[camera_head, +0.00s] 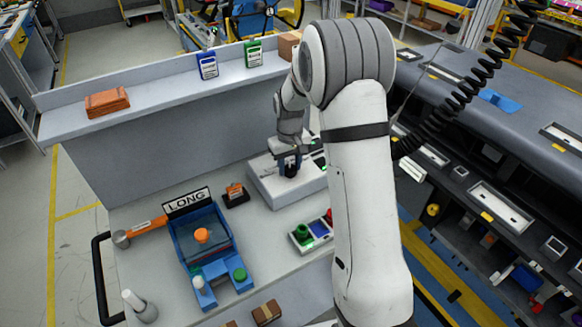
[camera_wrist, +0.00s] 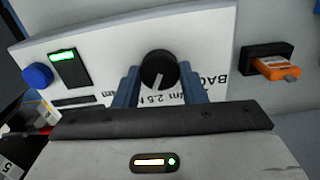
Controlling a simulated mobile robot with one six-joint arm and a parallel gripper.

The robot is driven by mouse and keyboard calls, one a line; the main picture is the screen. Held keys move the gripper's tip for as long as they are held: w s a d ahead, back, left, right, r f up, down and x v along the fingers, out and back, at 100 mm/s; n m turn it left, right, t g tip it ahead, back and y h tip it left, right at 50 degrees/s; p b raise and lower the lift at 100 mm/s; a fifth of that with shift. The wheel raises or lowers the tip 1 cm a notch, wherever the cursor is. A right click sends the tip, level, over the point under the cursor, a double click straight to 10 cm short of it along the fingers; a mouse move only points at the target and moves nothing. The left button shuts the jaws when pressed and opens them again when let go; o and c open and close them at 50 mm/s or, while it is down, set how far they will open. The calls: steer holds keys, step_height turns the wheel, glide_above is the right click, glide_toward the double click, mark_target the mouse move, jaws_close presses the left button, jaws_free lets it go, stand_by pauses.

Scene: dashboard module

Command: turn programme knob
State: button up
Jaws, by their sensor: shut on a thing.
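The programme knob (camera_wrist: 158,70) is a round black knob with a pale pointer line, on a white panel (camera_wrist: 215,35) in the wrist view. The pointer slants down and slightly left in that view. My gripper (camera_wrist: 158,82) is at the knob, its two blue fingers on either side, shut on it. In the head view my gripper (camera_head: 289,165) reaches down onto the light grey module (camera_head: 275,195); the knob there is mostly hidden by the fingers. Printed text on the panel is upside down and partly covered by my gripper.
A lit green display (camera_wrist: 68,64) and a blue button (camera_wrist: 38,75) sit left of the knob. An orange stick in a black holder (camera_wrist: 265,60) is at the right. A blue fixture (camera_head: 210,240) and a button box (camera_head: 312,233) stand on the bench.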

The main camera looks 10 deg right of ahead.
mark_target(290, 168)
steer(key=shift+n, duration=0.5)
steer(key=o, duration=1)
step_height(290, 168, up, 7)
steer(key=shift+f+b, duration=0.15)
steer(key=shift+b, duration=0.65)
steer(key=shift+r, duration=0.6)
